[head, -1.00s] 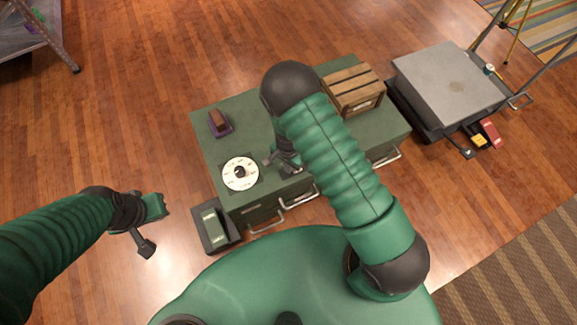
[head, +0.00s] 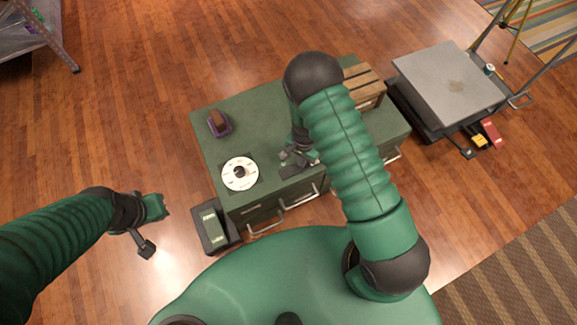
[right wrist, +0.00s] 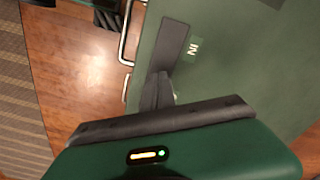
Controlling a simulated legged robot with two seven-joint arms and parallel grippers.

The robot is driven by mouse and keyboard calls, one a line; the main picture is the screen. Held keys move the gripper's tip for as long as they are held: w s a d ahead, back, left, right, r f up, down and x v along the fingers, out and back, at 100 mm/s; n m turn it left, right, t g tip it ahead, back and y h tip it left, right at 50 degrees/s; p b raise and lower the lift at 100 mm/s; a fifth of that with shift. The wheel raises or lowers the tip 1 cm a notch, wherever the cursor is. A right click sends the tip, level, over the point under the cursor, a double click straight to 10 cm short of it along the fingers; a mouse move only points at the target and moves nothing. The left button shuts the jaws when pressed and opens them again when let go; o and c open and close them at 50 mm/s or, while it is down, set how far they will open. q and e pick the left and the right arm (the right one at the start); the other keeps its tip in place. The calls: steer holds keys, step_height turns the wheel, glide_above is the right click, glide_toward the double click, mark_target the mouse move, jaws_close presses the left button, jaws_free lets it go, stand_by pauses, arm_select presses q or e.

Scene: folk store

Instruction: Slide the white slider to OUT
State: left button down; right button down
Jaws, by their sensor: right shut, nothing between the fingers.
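A dark slider track (head: 297,171) lies on the front part of the green cabinet top. In the right wrist view the dark track plate (right wrist: 172,45) has a green IN label (right wrist: 192,48) beside it. My right gripper (right wrist: 157,98) is shut, with its fingers down over the near part of the track. A small pale piece (right wrist: 175,97), perhaps the white slider, shows just beside the fingers; contact is unclear. In the head view my right gripper (head: 297,155) is at the track, partly hidden by my arm. My left gripper (head: 148,225) hangs over the floor, away from the cabinet; its jaws are unclear. No OUT label is readable.
The green cabinet (head: 255,115) also bears a white dial (head: 239,173), a purple-based block (head: 219,123) and a wooden crate (head: 366,85). Metal handles (head: 266,223) stick out at its front. A dark box (head: 213,228) stands left; a grey platform (head: 448,82) stands right.

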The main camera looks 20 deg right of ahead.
steer(key=shift+a, duration=0.1)
steer(key=shift+a+p, duration=0.4)
steer(key=shift+a, duration=0.5)
steer(key=shift+r, duration=0.1)
step_height(320, 180, up, 9)
steer(key=p, duration=0.8)
steer(key=s+r+n+t+p, duration=0.1)
steer(key=s+r+n+p, duration=0.2)
steer(key=r, duration=1)
steer(key=s+a+r+n+p, duration=0.1)
steer(key=s+r+n+p, duration=0.2)
steer(key=r, duration=1)
steer(key=s+r+n+t+p, duration=0.1)
steer(key=s+r+n+p, duration=0.3)
steer(key=r+p, duration=0.4)
step_height(320, 180, up, 6)
steer(key=shift+a+f+n+t, duration=0.2)
steer(key=shift+f+n+t, duration=0.1)
steer(key=shift+n, duration=0.5)
